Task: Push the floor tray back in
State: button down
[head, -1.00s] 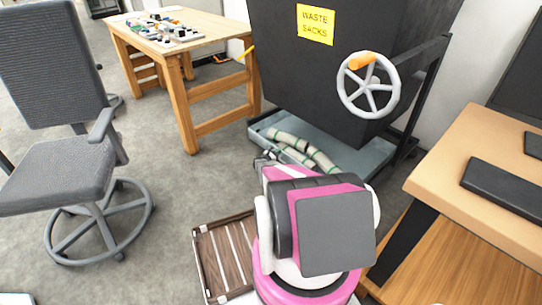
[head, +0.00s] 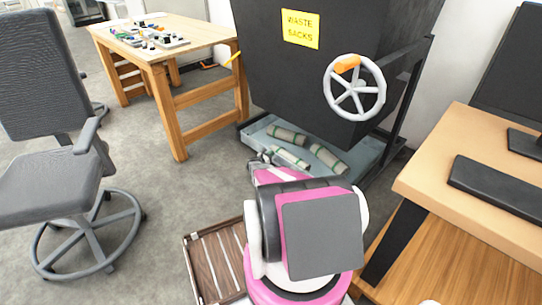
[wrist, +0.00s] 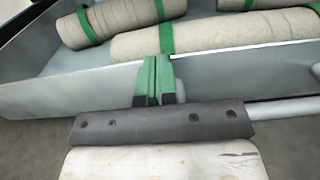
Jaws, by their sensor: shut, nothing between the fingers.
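The floor tray (head: 365,153) is a shallow grey-blue tray at floor level under the black waste bin, with its front part sticking out. Rolls with green bands (head: 287,136) lie in it; two also show in the wrist view (wrist: 215,37). My gripper (head: 260,157) is low at the tray's near side, partly hidden by my arm. In the wrist view my gripper's green fingertips (wrist: 155,77) are together and empty, in front of the tray's near wall (wrist: 60,93). I cannot tell whether they touch it. A pale bar (wrist: 285,108) runs along that wall to the right.
The black bin (head: 290,75) with a handwheel (head: 354,88) hangs above the tray. A desk (head: 470,175) stands close on the right. A slatted brown crate (head: 215,262) lies beside my base. A chair (head: 60,170) and workbench (head: 175,75) stand left, with open floor between.

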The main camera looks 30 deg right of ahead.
jog(key=v, duration=1.4)
jog(key=s+a+r+m+g+y, duration=0.2)
jog(key=s+a+r+m, duration=0.15)
jog(key=s+r, duration=0.35)
jog(key=s+a+r+m+g+y, duration=0.2)
jog(key=s+r+m, duration=0.3)
jog(key=r, duration=0.4)
jog(key=s+a+r+m+g+y, duration=0.2)
jog(key=s+a+r+m, duration=0.15)
jog(key=s+r, duration=0.35)
jog(key=s+a+r+m+y, duration=1)
jog(key=s+a+r, duration=1)
jog(key=s, duration=0.3)
jog(key=shift+r+y, duration=0.5)
jog(key=shift+r, duration=0.15)
